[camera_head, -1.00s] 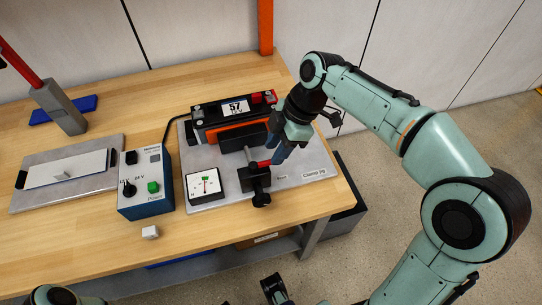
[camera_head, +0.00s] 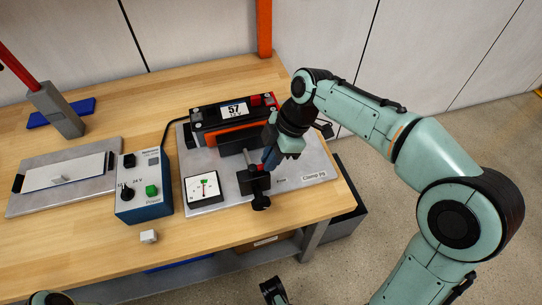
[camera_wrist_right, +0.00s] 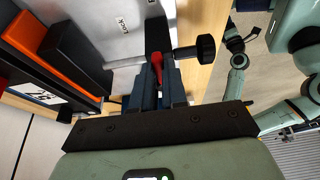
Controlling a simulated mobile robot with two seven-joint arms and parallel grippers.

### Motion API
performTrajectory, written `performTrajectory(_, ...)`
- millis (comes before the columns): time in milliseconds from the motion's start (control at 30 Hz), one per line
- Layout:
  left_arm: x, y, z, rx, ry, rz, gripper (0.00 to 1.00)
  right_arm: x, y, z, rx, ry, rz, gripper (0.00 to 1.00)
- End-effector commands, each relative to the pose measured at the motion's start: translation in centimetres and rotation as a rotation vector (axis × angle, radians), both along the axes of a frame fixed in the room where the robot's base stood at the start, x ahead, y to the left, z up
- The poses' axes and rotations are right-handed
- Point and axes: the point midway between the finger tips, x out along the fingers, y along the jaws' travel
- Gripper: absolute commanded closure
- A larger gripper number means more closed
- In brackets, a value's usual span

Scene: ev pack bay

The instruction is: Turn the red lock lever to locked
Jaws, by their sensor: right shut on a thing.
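The red lock lever (camera_wrist_right: 157,66) shows in the right wrist view, standing out from the dark clamp block between my fingertips. The right gripper (camera_wrist_right: 158,84) is shut on the lever, with a dark blue finger on each side. A black knob (camera_head: 261,202) sticks out of the clamp's front. A dark part, probably my left gripper (camera_head: 272,289), shows at the bottom edge of the head view; its jaws are unclear.
A small pale block (camera_head: 149,237) lies near the bench's front edge. Bare wood (camera_head: 95,235) is clear at front left.

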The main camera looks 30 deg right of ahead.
Motion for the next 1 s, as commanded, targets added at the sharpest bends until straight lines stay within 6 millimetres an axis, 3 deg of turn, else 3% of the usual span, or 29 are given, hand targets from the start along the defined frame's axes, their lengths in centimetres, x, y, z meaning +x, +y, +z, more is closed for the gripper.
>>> performTrajectory(367, -0.6, 0.0, 1.6, -0.003, 0.022, -0.005, 0.57, 0.9, -0.1, 0.3, 0.002, 0.002, 0.176, 1.0)
performTrajectory(833, -1.9, -0.1, 5.3, -0.012, 0.077, -0.017, 0.57, 2.8, 0.2, 0.4, 0.001, 0.0, 0.616, 1.0)
performTrajectory(1000, -1.2, 0.0, 7.2, -0.011, 0.068, -0.016, 0.57, 3.5, 0.6, 0.5, 0.002, 0.0, 0.777, 1.0)
